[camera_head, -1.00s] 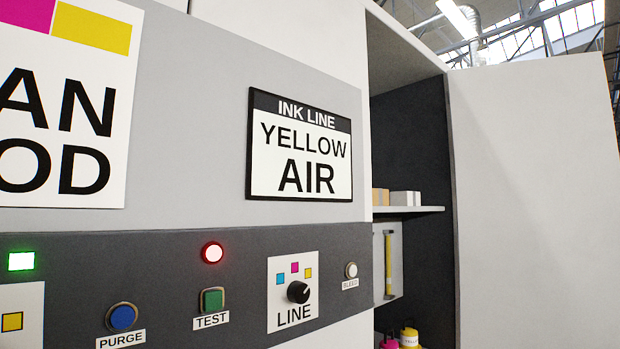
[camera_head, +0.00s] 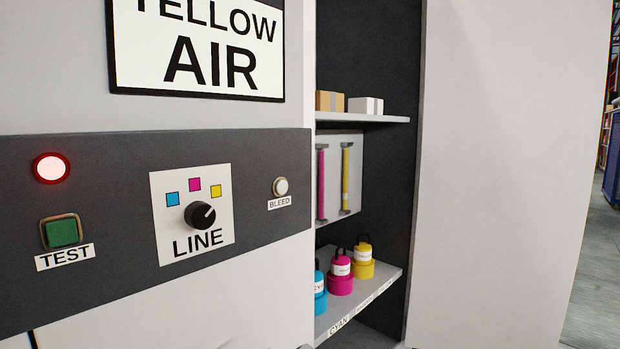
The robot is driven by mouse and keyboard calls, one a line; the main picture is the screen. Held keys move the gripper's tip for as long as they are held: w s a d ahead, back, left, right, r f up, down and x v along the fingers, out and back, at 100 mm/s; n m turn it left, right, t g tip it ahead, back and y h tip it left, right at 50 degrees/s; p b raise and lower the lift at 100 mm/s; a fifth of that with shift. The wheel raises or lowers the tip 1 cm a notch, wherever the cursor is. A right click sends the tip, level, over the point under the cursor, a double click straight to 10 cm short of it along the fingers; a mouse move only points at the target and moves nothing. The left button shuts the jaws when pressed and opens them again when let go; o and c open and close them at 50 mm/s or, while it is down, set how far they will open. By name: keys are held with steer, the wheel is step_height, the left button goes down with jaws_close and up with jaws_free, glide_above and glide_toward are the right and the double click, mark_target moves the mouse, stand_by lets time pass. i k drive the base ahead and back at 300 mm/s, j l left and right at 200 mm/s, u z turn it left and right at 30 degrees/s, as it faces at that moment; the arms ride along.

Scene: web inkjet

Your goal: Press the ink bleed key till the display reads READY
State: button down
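The white round bleed key (camera_head: 281,186) sits at the right end of the dark control strip, above a label reading BLEED. The INK LINE display (camera_head: 196,50) is cut off by the top edge of the picture; its visible text reads YELLOW AIR. The black LINE knob (camera_head: 200,215) is left of the bleed key, and its pointer mark faces up and right, toward the yellow square. A red lamp (camera_head: 52,168) is lit above the green TEST key (camera_head: 62,233). My gripper is not in view.
An open cabinet bay right of the panel holds small boxes on an upper shelf (camera_head: 362,119). Below are a magenta tube (camera_head: 321,184) and a yellow tube (camera_head: 345,178), then cyan, magenta and yellow bottles (camera_head: 340,275) on a lower shelf. A pale cabinet side (camera_head: 490,170) stands at right, with open floor beyond.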

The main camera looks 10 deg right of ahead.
mark_target(281, 185)
steer(key=i+l, duration=0.55)
steer(key=l, duration=0.2)
steer(key=u, duration=1.65)
